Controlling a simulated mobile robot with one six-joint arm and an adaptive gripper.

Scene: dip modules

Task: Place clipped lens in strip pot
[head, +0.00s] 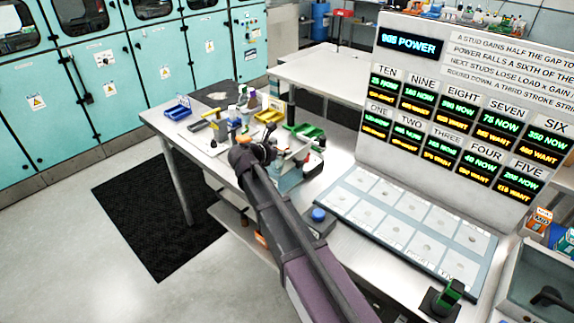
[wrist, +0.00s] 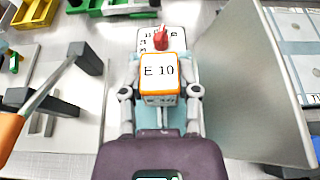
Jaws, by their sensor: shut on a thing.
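My gripper (wrist: 160,88) is shut on an orange-edged block (wrist: 158,72) with a white face marked "E 10", one finger on each side. I cannot tell whether this block is the clipped lens. Just beyond it in the wrist view lies a white-labelled piece (wrist: 146,37) with a red knob (wrist: 160,39) on it; the block hides part of its label. A pale teal surface shows beneath. In the head view my arm crosses the bench and the gripper's jaws are not clear. I cannot make out which thing is the strip pot.
A tall grey panel (wrist: 240,75) stands close on the right. An orange-handled tool (wrist: 40,95) and a dark grey bracket (wrist: 88,65) lie left. Yellow (head: 269,116) and green (head: 304,131) bins stand behind. A plate of numbered pads (head: 405,222) lies before the display board (head: 455,115).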

